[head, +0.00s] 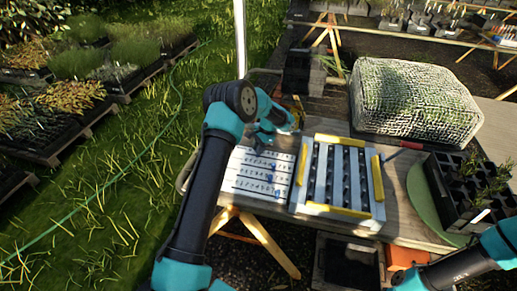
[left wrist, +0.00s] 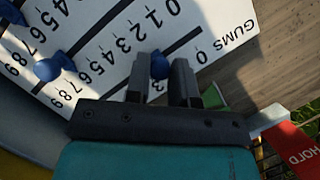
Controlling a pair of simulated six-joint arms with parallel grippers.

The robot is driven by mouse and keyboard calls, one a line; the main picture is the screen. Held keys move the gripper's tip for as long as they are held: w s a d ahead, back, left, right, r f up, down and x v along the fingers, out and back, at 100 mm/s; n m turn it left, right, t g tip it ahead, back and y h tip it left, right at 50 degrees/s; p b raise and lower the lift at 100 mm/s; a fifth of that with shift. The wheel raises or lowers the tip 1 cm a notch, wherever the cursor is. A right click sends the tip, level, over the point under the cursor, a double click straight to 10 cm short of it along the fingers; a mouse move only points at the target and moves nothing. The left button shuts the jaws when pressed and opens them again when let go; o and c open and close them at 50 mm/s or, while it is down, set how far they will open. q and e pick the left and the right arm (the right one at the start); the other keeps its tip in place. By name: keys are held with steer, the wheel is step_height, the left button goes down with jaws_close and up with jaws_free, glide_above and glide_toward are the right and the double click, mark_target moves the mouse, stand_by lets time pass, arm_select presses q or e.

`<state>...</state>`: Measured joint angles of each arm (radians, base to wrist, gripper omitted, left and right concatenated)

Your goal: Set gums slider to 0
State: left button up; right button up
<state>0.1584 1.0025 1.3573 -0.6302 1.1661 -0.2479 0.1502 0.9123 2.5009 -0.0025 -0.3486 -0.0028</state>
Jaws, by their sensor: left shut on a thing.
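The white slider board (head: 258,173) lies on the wooden bench, with rows of numbers and blue knobs. In the left wrist view the row marked GUMS (left wrist: 233,33) is the one nearest its edge, with its 0 at the label end. Its blue slider knob (left wrist: 159,65) sits between the fingers of my left gripper (left wrist: 162,85), near the visible 3. My left gripper is shut on this knob; the fingers hide some of the numbers. In the head view my left gripper (head: 262,143) is at the board's far end. My right gripper is out of view.
A panel with yellow bars (head: 340,180) lies right of the board. Another blue knob (left wrist: 48,69) sits on a neighbouring row. A mesh-wrapped block (head: 415,100) and a dark plant tray (head: 470,190) stand further right. A red HOLD sign (left wrist: 292,148) is beside the gripper.

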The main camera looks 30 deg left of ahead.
mark_target(245, 155)
arm_select(q)
jaws_close()
steer(key=shift+s+a, duration=0.2)
steer(key=shift+a, duration=0.55)
steer(key=shift+s+a, duration=0.2)
steer(key=shift+a, duration=0.6)
steer(key=shift+s+a, duration=0.2)
steer(key=shift+a, duration=0.55)
steer(key=o, duration=0.8)
jaws_free()
steer(key=shift+a, duration=0.1)
steer(key=v, duration=1.7)
steer(key=shift+w+r, duration=0.1)
steer(key=shift+r, duration=0.05)
